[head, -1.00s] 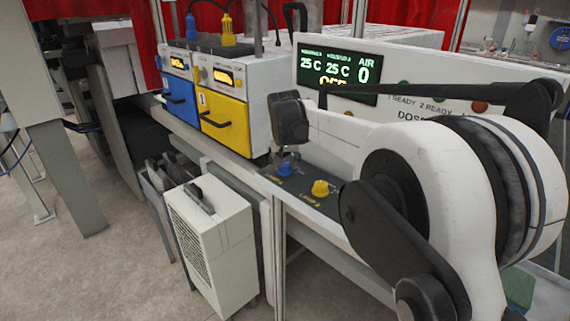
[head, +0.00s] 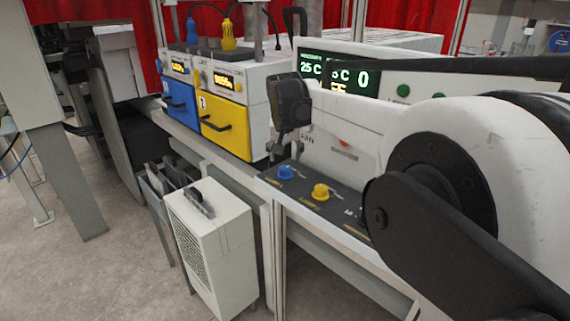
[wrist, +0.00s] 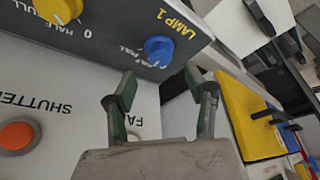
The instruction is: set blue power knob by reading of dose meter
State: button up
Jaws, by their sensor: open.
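The blue power knob (head: 285,172) sits on a dark sloped panel (head: 300,203). In the wrist view the blue knob (wrist: 158,50) is beside the yellow "LAMP 1" label, with "HALF" and "FULL" marks; its exact setting is unclear. My gripper (wrist: 166,80) is open and empty, its two fingers just short of the knob and apart from it. In the head view a green-lit display (head: 312,68) shows "25 C" and "0", partly covered by my arm. I cannot make out a dose meter reading.
A yellow knob (head: 320,191) sits beside the blue one; it also shows in the wrist view (wrist: 58,8). An orange shutter button (wrist: 17,137) is at lower left there. Blue (head: 180,103) and yellow (head: 224,125) drawers with small orange displays stand behind the panel.

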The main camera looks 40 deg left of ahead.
jog(key=v, duration=0.5)
jog(key=shift+s+d+r, duration=0.1)
jog(key=shift+s+r, duration=0.1)
jog(key=shift+r, duration=0.15)
